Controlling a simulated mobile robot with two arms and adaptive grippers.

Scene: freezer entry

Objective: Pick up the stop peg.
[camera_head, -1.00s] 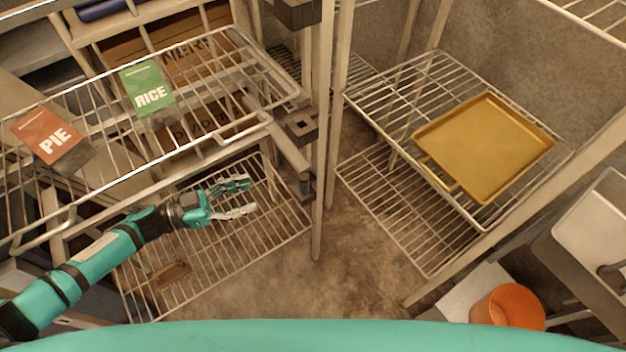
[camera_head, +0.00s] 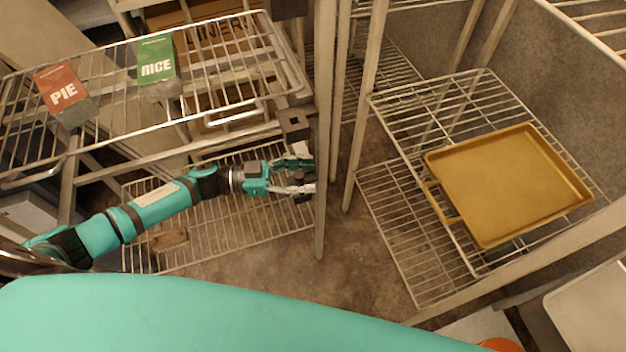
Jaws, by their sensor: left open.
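My left gripper (camera_head: 309,175) is open. Its teal and pale fingers point right, toward the pale upright post at the inner end of the left rack. A small dark piece, which looks like the stop peg (camera_head: 299,178), shows between or just behind the fingers, close to the post. The fingers partly hide it, and I cannot tell whether they touch it. A dark bracket (camera_head: 294,122) sits on the rack just above the gripper. My right gripper is not in view.
A PIE box (camera_head: 63,92) and a RICE box (camera_head: 157,66) stand on the upper left wire shelf (camera_head: 215,85), above my arm. A brown object (camera_head: 168,240) lies on the lower shelf. A gold tray (camera_head: 508,185) rests on the right rack. Bare floor lies between the racks.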

